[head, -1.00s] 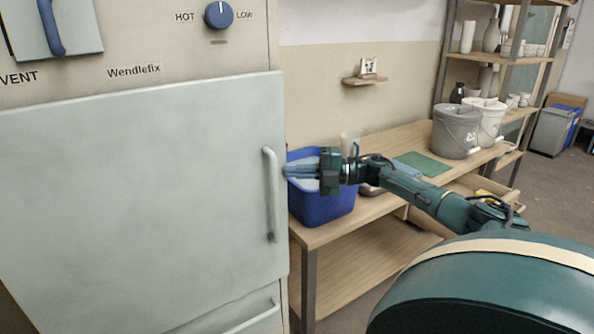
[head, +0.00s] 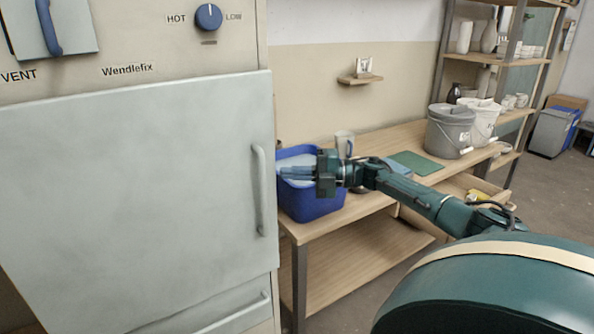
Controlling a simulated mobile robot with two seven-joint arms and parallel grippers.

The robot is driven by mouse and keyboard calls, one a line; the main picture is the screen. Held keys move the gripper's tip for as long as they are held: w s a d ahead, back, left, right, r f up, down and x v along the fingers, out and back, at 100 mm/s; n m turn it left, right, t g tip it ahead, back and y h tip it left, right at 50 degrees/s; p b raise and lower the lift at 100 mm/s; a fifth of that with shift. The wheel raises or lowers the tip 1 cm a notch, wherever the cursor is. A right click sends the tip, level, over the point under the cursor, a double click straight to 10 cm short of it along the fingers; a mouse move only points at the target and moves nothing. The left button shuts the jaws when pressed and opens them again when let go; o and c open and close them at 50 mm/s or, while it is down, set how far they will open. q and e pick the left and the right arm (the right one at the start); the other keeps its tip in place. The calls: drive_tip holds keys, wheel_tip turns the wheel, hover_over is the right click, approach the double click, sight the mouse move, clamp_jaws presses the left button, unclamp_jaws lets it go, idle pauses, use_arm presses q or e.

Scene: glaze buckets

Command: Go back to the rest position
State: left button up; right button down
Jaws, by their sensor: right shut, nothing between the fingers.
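My right gripper (head: 298,173) is shut and empty. My right arm reaches in from the lower right of the head view. My left gripper is not in view.
The large pale cabinet (head: 120,190) fills the left, with a vertical door handle (head: 258,190). On the table (head: 400,135) are a pale mug (head: 343,142), a green mat (head: 416,163), a grey bucket (head: 449,132) and a white bucket (head: 486,122). An open drawer (head: 466,190) sticks out below.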

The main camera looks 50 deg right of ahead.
use_arm(q)
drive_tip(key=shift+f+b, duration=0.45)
drive_tip(key=shift+b, duration=0.3)
use_arm(e)
drive_tip(key=s+d, duration=0.4)
drive_tip(key=d, duration=0.5)
drive_tip(key=shift+s+f, duration=0.2)
drive_tip(key=shift+s, duration=0.15)
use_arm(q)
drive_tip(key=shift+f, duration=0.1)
use_arm(e)
drive_tip(key=shift+f, duration=0.1)
